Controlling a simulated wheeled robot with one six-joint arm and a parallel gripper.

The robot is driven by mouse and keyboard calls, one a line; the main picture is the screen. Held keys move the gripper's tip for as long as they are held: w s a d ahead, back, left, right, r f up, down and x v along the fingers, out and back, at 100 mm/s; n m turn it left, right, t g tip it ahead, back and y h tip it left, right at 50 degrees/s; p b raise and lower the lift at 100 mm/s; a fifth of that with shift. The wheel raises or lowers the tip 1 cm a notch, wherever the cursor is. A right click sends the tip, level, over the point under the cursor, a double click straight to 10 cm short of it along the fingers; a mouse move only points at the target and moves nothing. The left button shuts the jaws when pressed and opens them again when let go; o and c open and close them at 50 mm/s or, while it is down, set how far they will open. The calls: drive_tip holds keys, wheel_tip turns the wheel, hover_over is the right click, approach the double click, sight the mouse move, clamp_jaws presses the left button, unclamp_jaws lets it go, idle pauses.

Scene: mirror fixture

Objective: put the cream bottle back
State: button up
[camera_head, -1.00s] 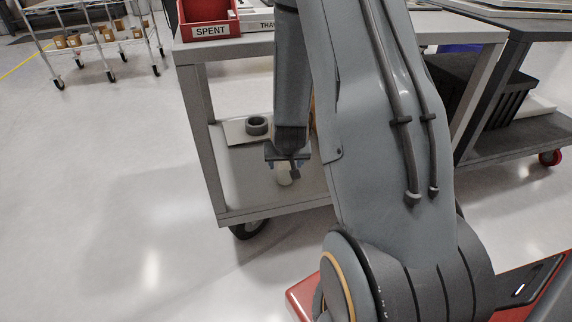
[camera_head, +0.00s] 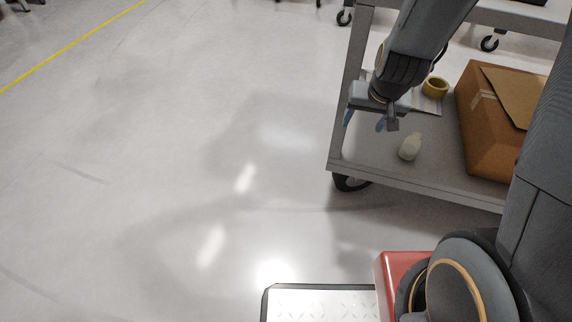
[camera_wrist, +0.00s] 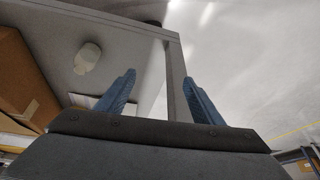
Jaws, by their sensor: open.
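The cream bottle (camera_head: 409,148) is small and pale. It appears to stand on the lower shelf (camera_head: 375,158) of a grey cart, near the front edge and left of a cardboard box. My gripper (camera_head: 365,121) is open and empty, to the left of the bottle and apart from it, near the cart's left post. In the wrist view the bottle (camera_wrist: 87,57) is outside the fingers, to their upper left. The space between the blue fingers (camera_wrist: 158,80) is empty and shows the shelf edge and the post.
A cardboard box (camera_head: 482,130) fills the shelf's right part. A yellow tape roll (camera_head: 435,87) rests on a pale sheet (camera_head: 424,104) behind the bottle. The cart's post (camera_head: 352,90) is close to my gripper. Open floor (camera_head: 180,150) lies to the left.

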drive_tip(key=s+a+r+n+g+y, duration=0.1)
drive_tip(key=s+a+r+n, duration=0.15)
drive_tip(key=s+a, duration=0.35)
drive_tip(key=s+a+r+n+g+y, duration=0.15)
drive_tip(key=s+a+r, duration=0.25)
drive_tip(key=a, duration=0.4)
drive_tip(key=s+a+r+n+g, duration=0.1)
drive_tip(key=s+a+r+n, duration=0.1)
drive_tip(key=s, duration=0.5)
drive_tip(key=s+a+r+n+g+h, duration=0.1)
drive_tip(key=s+a+r+n, duration=0.1)
drive_tip(key=s+a, duration=0.2)
drive_tip(key=s, duration=0.3)
drive_tip(key=shift+s+r, duration=0.3)
drive_tip(key=shift+s, duration=0.1)
drive_tip(key=shift+h, duration=0.25)
drive_tip(key=d+r+m+p, duration=0.3)
drive_tip(key=d+r+p, duration=0.7)
drive_tip(key=r+p, duration=0.3)
drive_tip(key=d+r+m+h+p, duration=0.1)
drive_tip(key=d+r+m+p, duration=0.2)
drive_tip(key=d+r+p, duration=0.7)
drive_tip(key=shift+s+d+r+p, duration=0.15)
drive_tip(key=shift+d+r+p, duration=0.25)
drive_tip(key=shift+r+p, duration=2.5)
drive_tip(key=shift+f+p, duration=0.9)
drive_tip(key=shift+f, duration=0.05)
